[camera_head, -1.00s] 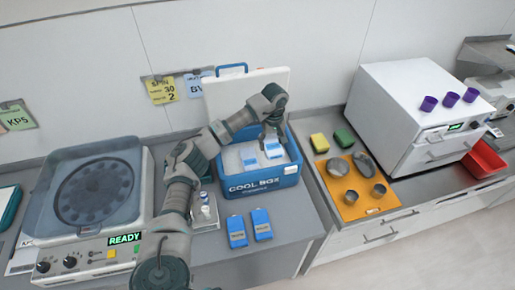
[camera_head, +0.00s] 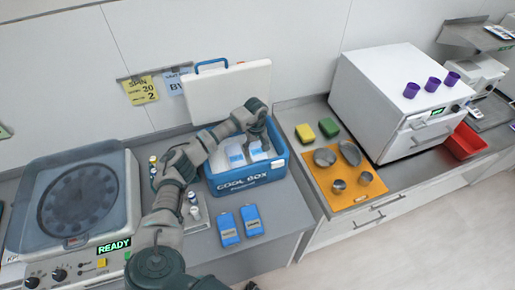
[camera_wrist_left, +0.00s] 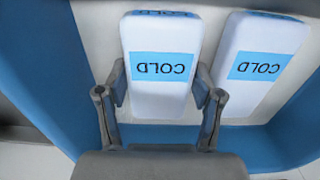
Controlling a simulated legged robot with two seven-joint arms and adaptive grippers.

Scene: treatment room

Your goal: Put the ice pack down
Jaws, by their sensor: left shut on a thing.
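The ice pack (camera_wrist_left: 160,95), white with a blue COLD label, is between the fingers of my left gripper (camera_wrist_left: 160,88) in the left wrist view. In the head view the gripper (camera_head: 263,138) reaches down into the open blue cool box (camera_head: 245,183), and the held ice pack (camera_head: 257,152) is partly hidden by it. A second COLD pack (camera_wrist_left: 262,65) lies beside it, apart by a narrow gap; it also shows in the head view (camera_head: 236,157). I cannot tell whether the held pack touches the box floor. My right gripper is not in view.
The box's white lid (camera_head: 228,92) stands open behind it. Two blue packs (camera_head: 228,231) lie in front. A centrifuge (camera_head: 75,200) stands left, small vials (camera_head: 193,205) beside the box. Right are an orange mat (camera_head: 340,195) with metal dishes and a white oven-like machine (camera_head: 395,110).

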